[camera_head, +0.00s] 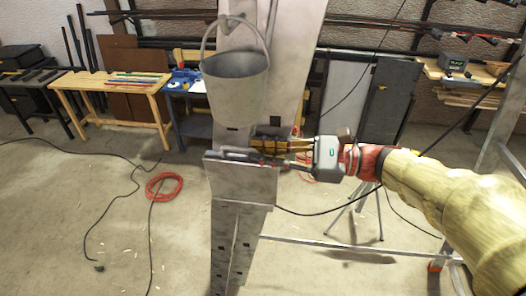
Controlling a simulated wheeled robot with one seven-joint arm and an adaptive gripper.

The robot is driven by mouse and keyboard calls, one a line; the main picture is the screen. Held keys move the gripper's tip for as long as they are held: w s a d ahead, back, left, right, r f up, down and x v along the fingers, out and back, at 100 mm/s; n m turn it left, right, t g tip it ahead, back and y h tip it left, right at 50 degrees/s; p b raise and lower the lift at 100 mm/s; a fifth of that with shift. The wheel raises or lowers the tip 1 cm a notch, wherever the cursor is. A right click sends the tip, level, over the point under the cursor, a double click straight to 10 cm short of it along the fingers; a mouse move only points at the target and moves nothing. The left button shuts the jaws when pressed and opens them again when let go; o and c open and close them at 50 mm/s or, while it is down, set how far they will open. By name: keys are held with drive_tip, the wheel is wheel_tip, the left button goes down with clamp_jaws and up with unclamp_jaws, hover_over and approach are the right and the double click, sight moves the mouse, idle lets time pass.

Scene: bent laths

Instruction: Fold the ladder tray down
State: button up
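A grey metal ladder (235,235) stands upright in the middle of the view. A flat grey plate (240,184), which looks like the ladder tray, is at its upper front, below the bucket. It appears to hang steeply, but its exact angle is hard to tell. My gripper (264,153) reaches in from the right, its fingers at the plate's top edge. The fingers look spread one above the other. Dark parts around the fingertips hide whether they touch or hold the plate.
A grey bucket (236,84) with a raised handle is just above the plate. Wooden workbenches (112,84) stand at the back left. A red cable coil (164,186) and black cables lie on the floor. A metal frame (492,165) stands at the right. The left floor is mostly open.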

clamp_jaws()
idle(0.8)
